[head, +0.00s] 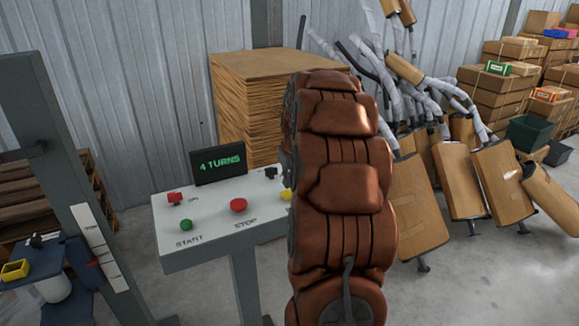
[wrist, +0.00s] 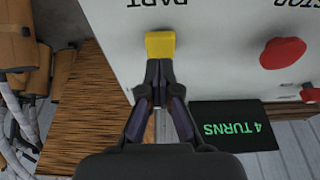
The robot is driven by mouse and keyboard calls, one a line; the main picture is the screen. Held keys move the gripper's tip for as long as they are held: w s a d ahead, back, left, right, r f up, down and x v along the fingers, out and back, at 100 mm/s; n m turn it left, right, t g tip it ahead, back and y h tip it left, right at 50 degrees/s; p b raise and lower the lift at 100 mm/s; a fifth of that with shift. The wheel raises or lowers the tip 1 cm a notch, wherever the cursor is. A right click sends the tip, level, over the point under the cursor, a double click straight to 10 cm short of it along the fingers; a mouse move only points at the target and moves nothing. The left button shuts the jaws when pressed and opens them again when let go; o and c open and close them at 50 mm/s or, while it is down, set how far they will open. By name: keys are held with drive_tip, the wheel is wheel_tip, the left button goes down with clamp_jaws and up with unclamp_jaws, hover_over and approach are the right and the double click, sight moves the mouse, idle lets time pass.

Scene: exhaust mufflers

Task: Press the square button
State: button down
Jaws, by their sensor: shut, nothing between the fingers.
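The square yellow button (wrist: 160,43) is on the white panel, above the word PART, which appears upside down in the wrist view. In the head view only a sliver of the yellow button (head: 286,195) shows beside my arm. My gripper (wrist: 159,64) is shut and empty, with its fingertips right at the button's lower edge in the wrist view. I cannot tell whether they touch it. My brown arm hides most of the gripper in the head view.
The panel (head: 215,206) also has a round red STOP button (head: 238,205), a green START button (head: 186,225) and a red ON switch (head: 174,198). A display (head: 218,164) behind them reads 4 TURNS. Stacked cardboard (head: 250,100) and wrapped mufflers (head: 480,180) stand beyond.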

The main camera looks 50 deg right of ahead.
sight(288, 194)
drive_tip(key=shift+f, duration=1)
drive_tip(key=shift+f+b, duration=0.65)
drive_tip(key=shift+f, duration=0.25)
drive_tip(key=shift+s+a+f, duration=0.1)
drive_tip(key=shift+f, duration=0.25)
drive_tip(key=shift+r, duration=0.45)
drive_tip(key=w+d+b+v, duration=0.1)
drive_tip(key=b+v, duration=0.1)
drive_tip(key=v, duration=1.2)
drive_tip(key=shift+a+r, duration=0.15)
drive_tip(key=shift+a, duration=0.1)
